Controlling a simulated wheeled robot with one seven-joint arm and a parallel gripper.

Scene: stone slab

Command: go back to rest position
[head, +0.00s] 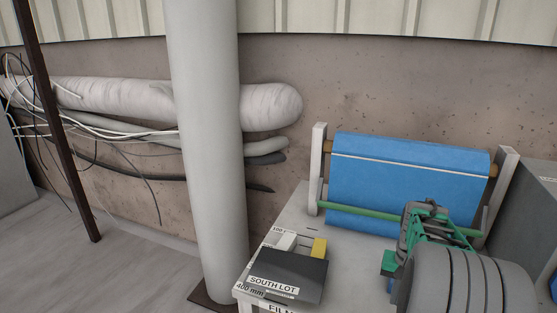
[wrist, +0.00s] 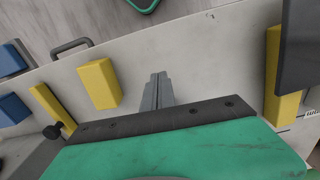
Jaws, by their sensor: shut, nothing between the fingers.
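My gripper (wrist: 158,80) shows in the wrist view as two grey fingers pressed together, with nothing between them. They are above a pale grey table surface (wrist: 200,65), apart from the blocks around them. In the head view my green and grey arm is at the lower right, in front of the blue roll (head: 410,180). The fingers cannot be made out there.
Yellow blocks (wrist: 98,84) and blue blocks (wrist: 12,108) lie left of the fingers in the wrist view. A dark "SOUTH LOT" box (head: 285,275) stands at the table's left end. A thick pale pipe (head: 205,150) rises beside the table.

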